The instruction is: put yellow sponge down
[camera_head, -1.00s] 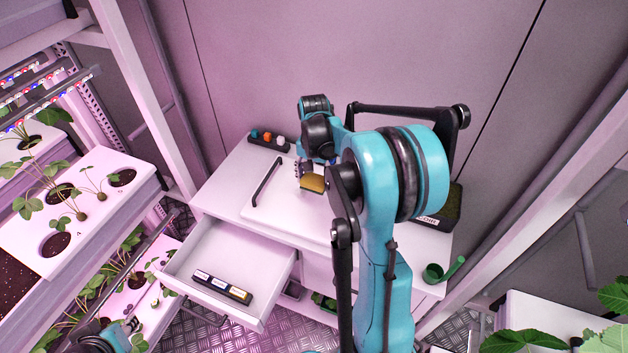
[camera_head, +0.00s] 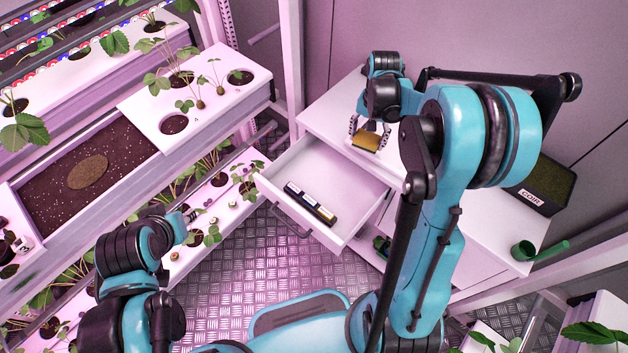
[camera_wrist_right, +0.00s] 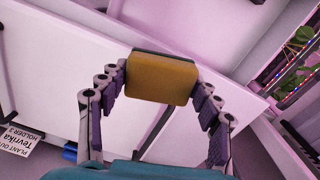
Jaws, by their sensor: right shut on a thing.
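The yellow sponge (camera_head: 366,142) is between the fingers of my right gripper (camera_head: 370,132), over the front part of the white cabinet top (camera_head: 325,112), behind the open drawer. In the right wrist view the sponge (camera_wrist_right: 160,78) is gripped between the two jointed fingers, with a dark layer along its far edge. I cannot tell whether it touches the surface below. My left gripper (camera_head: 190,216) is at the left, beside the lower plant shelf and away from the sponge. Its fingers are too small to read.
The pulled-out drawer (camera_head: 275,180) holds a dark tray with labelled blocks (camera_head: 310,204). A box marked COIR (camera_head: 540,190) and a green scoop (camera_head: 525,250) stand at the right of the cabinet. Plant racks (camera_head: 215,75) fill the left. Metal floor is clear between.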

